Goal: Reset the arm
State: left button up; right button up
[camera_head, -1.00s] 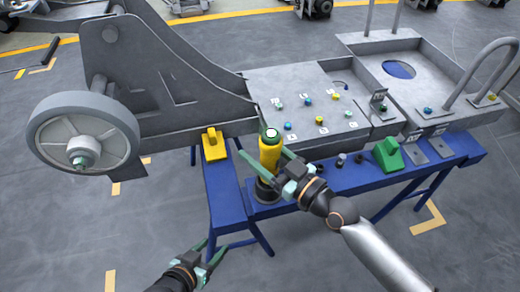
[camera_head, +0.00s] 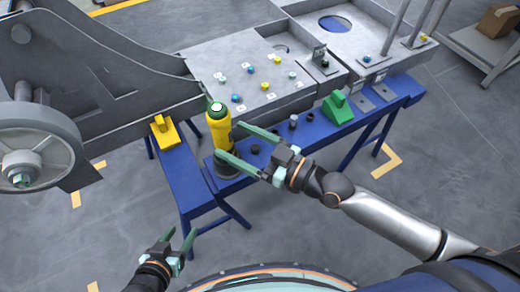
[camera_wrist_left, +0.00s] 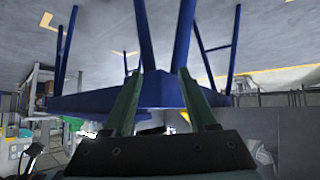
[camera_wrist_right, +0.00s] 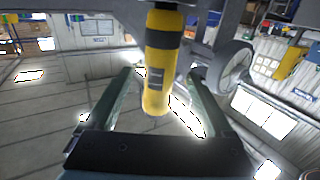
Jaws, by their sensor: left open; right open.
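My right gripper (camera_head: 247,148) is open and empty, its green fingers pointing left toward a yellow cylindrical tool (camera_head: 218,132). The tool stands upright in a dark round base on the blue bench, with a white and green top. In the right wrist view the tool (camera_wrist_right: 161,65) shows ahead between the two open fingers (camera_wrist_right: 158,85), apart from them. My left gripper (camera_head: 180,243) is open and empty, low at the left above the floor. In the left wrist view its fingers (camera_wrist_left: 156,85) have the underside of the blue bench ahead of them.
The blue bench (camera_head: 262,165) holds a green block (camera_head: 337,108), a yellow block (camera_head: 163,131) and small dark fittings. Open floor lies to the right of the bench.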

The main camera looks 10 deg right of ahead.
pick_arm(q)
jog(key=shift+w+r+t, duration=0.3)
jog(key=shift+w+r, duration=0.05)
jog(key=shift+r, duration=0.1)
pick_arm(e)
jog(key=shift+v, duration=2.7)
pick_arm(q)
jog(key=shift+a, duration=0.1)
